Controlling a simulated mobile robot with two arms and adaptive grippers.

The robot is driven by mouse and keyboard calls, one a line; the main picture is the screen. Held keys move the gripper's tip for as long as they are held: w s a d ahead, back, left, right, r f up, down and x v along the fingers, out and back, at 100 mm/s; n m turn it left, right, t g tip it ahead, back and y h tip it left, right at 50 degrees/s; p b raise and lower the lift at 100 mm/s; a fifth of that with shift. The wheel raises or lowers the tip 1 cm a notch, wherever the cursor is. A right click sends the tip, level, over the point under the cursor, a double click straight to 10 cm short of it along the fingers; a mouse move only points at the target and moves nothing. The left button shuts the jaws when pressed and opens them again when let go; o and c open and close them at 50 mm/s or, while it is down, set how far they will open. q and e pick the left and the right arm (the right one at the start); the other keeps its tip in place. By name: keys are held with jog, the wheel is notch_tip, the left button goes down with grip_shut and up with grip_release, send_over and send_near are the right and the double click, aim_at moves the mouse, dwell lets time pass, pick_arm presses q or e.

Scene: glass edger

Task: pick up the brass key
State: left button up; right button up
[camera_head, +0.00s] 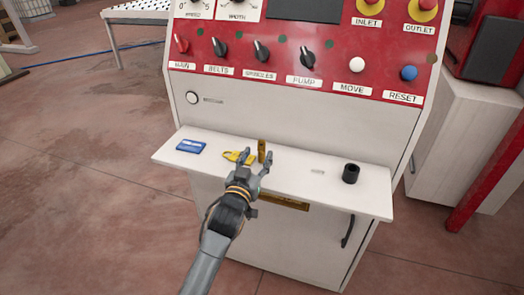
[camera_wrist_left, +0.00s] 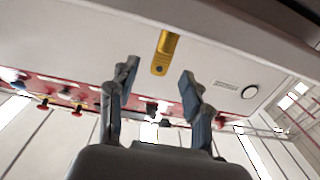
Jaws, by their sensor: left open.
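My left gripper (camera_head: 256,161) is open and empty, close in front of the key, with one finger to each side. Its two fingers also show in the left wrist view (camera_wrist_left: 160,76), apart from the key. My right gripper is out of view.
A yellow flat piece (camera_head: 236,157) lies just left of the key, near the left finger. A blue box (camera_head: 191,146) is at the shelf's left, a black cylinder (camera_head: 350,173) at its right. A red control panel (camera_head: 300,50) rises behind. The shelf between key and cylinder is largely clear.

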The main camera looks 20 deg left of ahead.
aim_at(261, 147)
pick_arm(q)
jog(key=shift+w+r, duration=0.15)
jog(key=shift+w, duration=0.35)
jog(key=shift+w+a+p, duration=0.1)
jog(key=shift+w+p, duration=0.75)
jog(key=shift+w, duration=1.45)
jog(key=shift+s, duration=0.1)
jog(key=shift+c, duration=0.4)
grip_shut()
